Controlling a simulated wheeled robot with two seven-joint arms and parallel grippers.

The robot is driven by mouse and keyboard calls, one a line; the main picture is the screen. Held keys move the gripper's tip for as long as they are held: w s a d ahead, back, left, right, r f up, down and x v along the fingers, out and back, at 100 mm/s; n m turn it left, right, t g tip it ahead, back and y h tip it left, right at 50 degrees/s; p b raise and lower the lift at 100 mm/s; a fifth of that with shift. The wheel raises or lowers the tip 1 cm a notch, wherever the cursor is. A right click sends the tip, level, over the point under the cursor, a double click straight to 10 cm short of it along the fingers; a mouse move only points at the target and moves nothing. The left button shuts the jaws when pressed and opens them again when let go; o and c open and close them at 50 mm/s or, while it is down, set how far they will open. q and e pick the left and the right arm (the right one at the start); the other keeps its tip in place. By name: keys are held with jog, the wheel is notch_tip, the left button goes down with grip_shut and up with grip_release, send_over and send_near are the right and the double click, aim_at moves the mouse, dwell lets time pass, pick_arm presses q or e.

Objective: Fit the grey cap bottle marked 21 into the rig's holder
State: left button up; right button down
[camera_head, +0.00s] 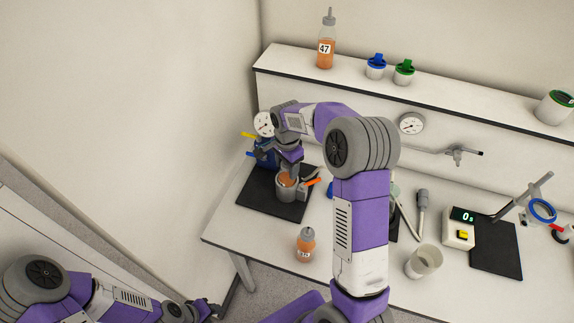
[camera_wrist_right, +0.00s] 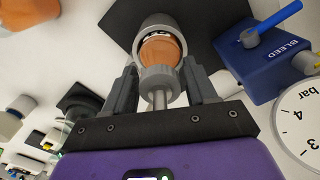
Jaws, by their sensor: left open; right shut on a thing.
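The grey cap bottle (camera_wrist_right: 163,50) with orange juice is between the fingers of my right gripper (camera_wrist_right: 165,85), which is shut on it at the cap end. Its label is mostly hidden and the number cannot be read. The bottle's lower end is inside the grey ring of the holder (camera_wrist_right: 142,30); how deep it sits I cannot tell. In the head view the rig's holder (camera_head: 286,194) stands on a black base at the table's left, with my right gripper (camera_head: 290,172) above it. My left gripper (camera_head: 210,310) is open and empty, low at the left, away from the table.
Another orange bottle (camera_head: 306,243) stands at the table's front. A blue bleed block (camera_wrist_right: 262,62) and a gauge (camera_head: 264,123) are close to the holder. A cup (camera_head: 423,261) and a scale (camera_head: 459,229) stand to the right. Bottle 47 (camera_head: 325,50) is on the shelf.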

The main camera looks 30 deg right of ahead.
jog(key=shift+f, duration=0.25)
jog(key=shift+c, duration=1.3)
grip_release()
jog(key=shift+r, duration=3.9)
